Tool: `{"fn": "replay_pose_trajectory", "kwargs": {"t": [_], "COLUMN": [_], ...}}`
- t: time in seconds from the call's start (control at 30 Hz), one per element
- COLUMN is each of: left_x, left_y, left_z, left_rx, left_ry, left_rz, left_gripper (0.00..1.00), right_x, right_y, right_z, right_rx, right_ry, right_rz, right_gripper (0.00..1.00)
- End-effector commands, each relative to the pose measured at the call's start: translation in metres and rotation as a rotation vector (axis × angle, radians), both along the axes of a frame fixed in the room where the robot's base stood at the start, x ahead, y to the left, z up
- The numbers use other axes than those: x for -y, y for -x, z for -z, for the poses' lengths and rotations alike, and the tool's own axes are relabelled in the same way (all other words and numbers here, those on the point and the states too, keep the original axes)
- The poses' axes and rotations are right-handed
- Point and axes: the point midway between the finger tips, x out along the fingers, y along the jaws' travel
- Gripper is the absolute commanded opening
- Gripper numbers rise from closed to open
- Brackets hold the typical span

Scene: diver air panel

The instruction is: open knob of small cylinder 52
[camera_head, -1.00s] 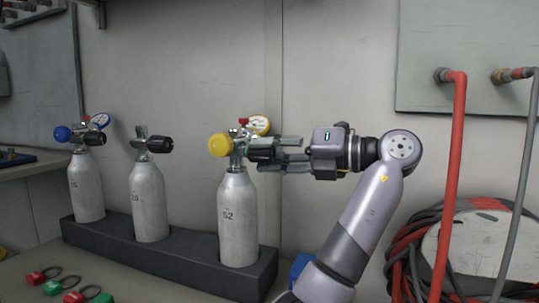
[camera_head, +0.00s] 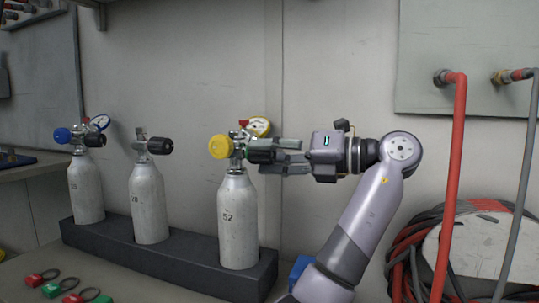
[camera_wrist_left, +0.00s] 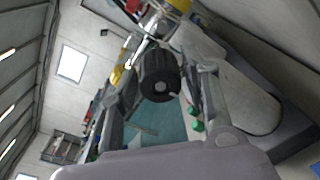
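Small cylinder 52 (camera_head: 237,222) stands upright at the right end of the dark rack, its number facing me. Its valve has a yellow cap (camera_head: 221,147) on the left and a black knob (camera_head: 261,151) on the right. My left gripper (camera_head: 268,157) reaches in from the right at knob height. In the left wrist view the black knob (camera_wrist_left: 159,76) lies between the two spread fingers, with a visible gap on its right side. The gripper looks open around the knob. My right gripper is not in view.
Two other cylinders (camera_head: 86,188) (camera_head: 150,205) stand in the rack (camera_head: 110,240) to the left. Red and green tagged items (camera_head: 75,298) lie in front. Red and grey pipes (camera_head: 453,170) and coiled hoses are at the right.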

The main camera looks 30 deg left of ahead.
Motion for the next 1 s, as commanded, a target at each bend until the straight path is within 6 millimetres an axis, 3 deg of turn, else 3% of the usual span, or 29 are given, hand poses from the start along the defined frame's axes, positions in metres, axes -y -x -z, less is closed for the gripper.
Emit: {"fn": "replay_pose_trajectory", "kwargs": {"t": [0.13,0.47,0.57,0.8,1.0], "left_x": [0.0,0.0,0.0,0.001,0.0], "left_y": [0.0,0.0,0.0,0.001,0.0], "left_z": [0.0,-0.003,-0.013,-0.061,-0.09], "left_rx": [-0.001,0.0,0.001,0.003,0.001], "left_ry": [0.0,0.0,-0.001,-0.004,-0.002], "left_rz": [0.0,0.0,-0.001,0.0,0.0], "left_gripper": [0.54,0.54,0.54,0.54,0.54], "right_x": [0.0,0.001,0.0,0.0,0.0], "right_y": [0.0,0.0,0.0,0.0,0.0], "right_z": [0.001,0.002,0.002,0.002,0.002], "right_rx": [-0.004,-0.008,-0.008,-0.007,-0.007], "right_ry": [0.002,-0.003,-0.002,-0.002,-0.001], "right_rz": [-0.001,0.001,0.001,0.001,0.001], "right_gripper": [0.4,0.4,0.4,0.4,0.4]}}
